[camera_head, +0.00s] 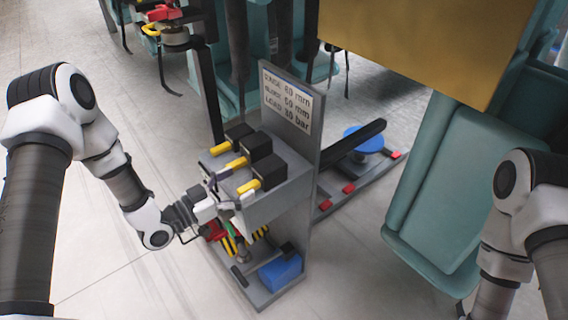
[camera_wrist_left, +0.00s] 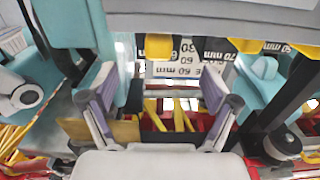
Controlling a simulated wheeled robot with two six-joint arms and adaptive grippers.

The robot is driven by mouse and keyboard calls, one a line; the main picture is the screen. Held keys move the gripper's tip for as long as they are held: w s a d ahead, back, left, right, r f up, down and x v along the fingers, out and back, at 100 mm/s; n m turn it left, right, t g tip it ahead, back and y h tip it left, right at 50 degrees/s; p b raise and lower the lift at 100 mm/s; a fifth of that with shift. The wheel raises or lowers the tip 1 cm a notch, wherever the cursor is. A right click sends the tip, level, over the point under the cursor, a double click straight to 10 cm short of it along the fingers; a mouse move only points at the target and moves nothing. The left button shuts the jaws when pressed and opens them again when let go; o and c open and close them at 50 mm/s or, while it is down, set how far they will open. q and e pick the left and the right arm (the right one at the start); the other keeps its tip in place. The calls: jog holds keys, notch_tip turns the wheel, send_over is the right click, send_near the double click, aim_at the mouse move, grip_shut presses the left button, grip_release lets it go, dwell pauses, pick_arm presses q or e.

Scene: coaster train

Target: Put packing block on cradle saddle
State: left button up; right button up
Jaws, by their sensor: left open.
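Three black blocks with yellow handles stand in a row on top of a grey stand (camera_head: 283,198): a rear block (camera_head: 240,133), a middle block (camera_head: 256,146) and a front block (camera_head: 269,170). In the left wrist view, yellow handles (camera_wrist_left: 158,46) show along the top, with 60 mm and 70 mm labels on dark faces near them. My left gripper (camera_head: 220,202) is at the stand's left side, just below the handles. In the left wrist view its fingers (camera_wrist_left: 158,82) are spread, with no block held between them. I cannot tell which part is the cradle saddle.
A blue box (camera_head: 281,272) sits on the lower shelf. Behind is a rail with red pads (camera_head: 348,188) and a blue disc (camera_head: 364,137). Teal seats (camera_head: 434,200) stand right; open floor lies left.

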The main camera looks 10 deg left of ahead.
aim_at(257, 172)
pick_arm(q)
jog(key=shift+w+d, duration=0.35)
jog(key=x, duration=0.6)
jog(key=shift+s, duration=0.1)
jog(key=c, duration=1.6)
jog(key=shift+r, duration=0.1)
grip_shut()
jog(key=shift+r, duration=0.1)
